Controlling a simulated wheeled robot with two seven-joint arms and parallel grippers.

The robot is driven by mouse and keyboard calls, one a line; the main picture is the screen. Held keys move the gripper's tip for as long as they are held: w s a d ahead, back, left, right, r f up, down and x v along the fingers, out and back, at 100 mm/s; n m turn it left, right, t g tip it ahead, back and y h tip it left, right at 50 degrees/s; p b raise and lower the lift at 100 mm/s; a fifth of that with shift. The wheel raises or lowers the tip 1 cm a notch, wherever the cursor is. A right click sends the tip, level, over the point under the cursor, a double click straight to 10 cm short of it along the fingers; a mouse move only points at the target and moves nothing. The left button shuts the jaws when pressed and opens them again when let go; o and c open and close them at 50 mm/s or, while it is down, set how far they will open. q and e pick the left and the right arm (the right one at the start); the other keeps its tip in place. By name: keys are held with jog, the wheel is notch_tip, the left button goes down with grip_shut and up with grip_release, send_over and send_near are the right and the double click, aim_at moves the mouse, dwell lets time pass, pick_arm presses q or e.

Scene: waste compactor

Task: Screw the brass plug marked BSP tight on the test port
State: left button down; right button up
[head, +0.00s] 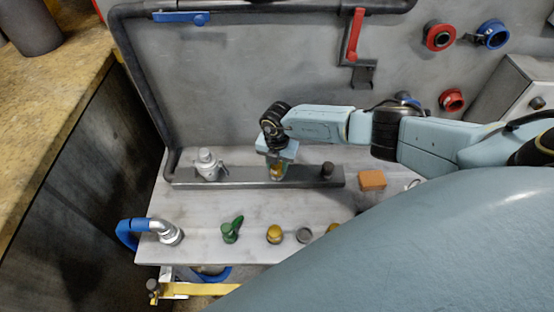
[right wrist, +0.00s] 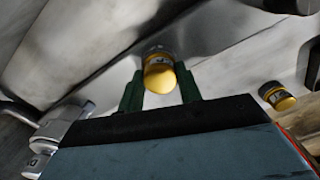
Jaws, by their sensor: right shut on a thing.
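My right gripper (head: 277,172) points down at the middle of the grey bar (head: 240,178). Its fingers are shut on a brass plug, which shows yellow between the dark green fingers (right wrist: 160,92) in the right wrist view (right wrist: 160,75). The plug is at a grey round fitting on the bar, probably the test port, mostly hidden; I cannot tell how far it is threaded on. The marking on the held plug is too small to read. My left gripper is not in view.
A silver fitting (head: 207,165) and a dark knob (head: 327,170) stand on the bar. In front lie a blue-handled hose elbow (head: 168,232), a green valve piece (head: 231,231), a brass cap (head: 274,234) and a grey cap (head: 304,235). An orange block (head: 372,180) lies right.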

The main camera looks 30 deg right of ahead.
jog(key=shift+m, duration=0.4)
jog(key=o, duration=1.2)
jog(key=shift+c, duration=0.2)
jog(key=shift+c, duration=0.3)
jog(key=shift+r, duration=3.5)
